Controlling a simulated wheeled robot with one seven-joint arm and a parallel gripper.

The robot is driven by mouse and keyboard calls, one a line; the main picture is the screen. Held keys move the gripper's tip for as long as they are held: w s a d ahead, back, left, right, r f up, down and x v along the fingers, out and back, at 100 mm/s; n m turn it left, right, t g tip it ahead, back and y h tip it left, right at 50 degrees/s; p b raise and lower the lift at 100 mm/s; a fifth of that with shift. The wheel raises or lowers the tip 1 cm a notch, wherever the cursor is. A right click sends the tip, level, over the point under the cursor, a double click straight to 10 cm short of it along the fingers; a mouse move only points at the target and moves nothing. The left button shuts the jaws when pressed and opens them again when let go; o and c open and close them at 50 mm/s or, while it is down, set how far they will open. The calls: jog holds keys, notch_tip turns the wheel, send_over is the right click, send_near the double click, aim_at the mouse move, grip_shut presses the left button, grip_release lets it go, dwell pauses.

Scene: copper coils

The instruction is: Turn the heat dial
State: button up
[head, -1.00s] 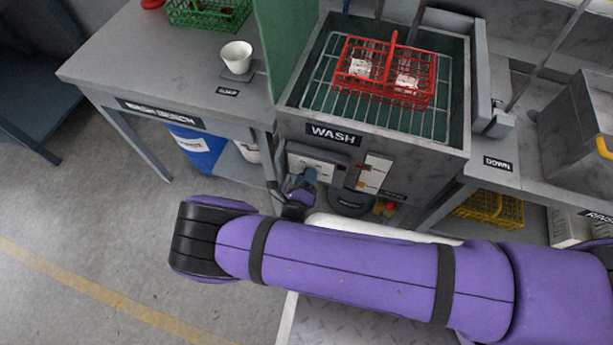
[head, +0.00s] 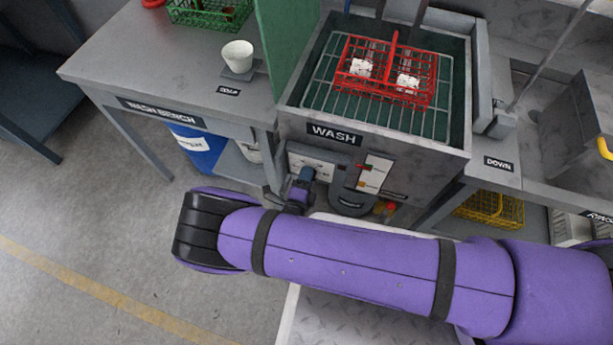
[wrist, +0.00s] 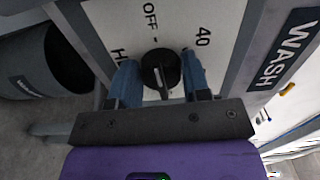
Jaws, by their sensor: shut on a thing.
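The heat dial (wrist: 161,70) is a round black knob with a pale pointer, on a white panel marked "OFF", "40" and a partly hidden "H…" label. In the wrist view, my gripper (wrist: 160,80) has its two blue fingers on either side of the dial, shut on it. The pointer runs roughly along the view, towards the gripper. In the head view, my gripper (head: 304,180) is at the white dial panel (head: 318,163) on the front of the wash tank (head: 420,162). The dial itself is hidden there by the gripper.
A red wire basket (head: 395,85) with white items sits on the rack in the tank. A small panel with a red marker (head: 372,172) is right of the dial. A white cup (head: 238,56) stands on the left bench. A dark round bin (wrist: 45,65) shows in the wrist view.

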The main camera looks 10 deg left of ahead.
dwell(0.3)
jog(key=o, duration=0.9)
jog(key=s, duration=1.1)
jog(key=shift+a, duration=0.4)
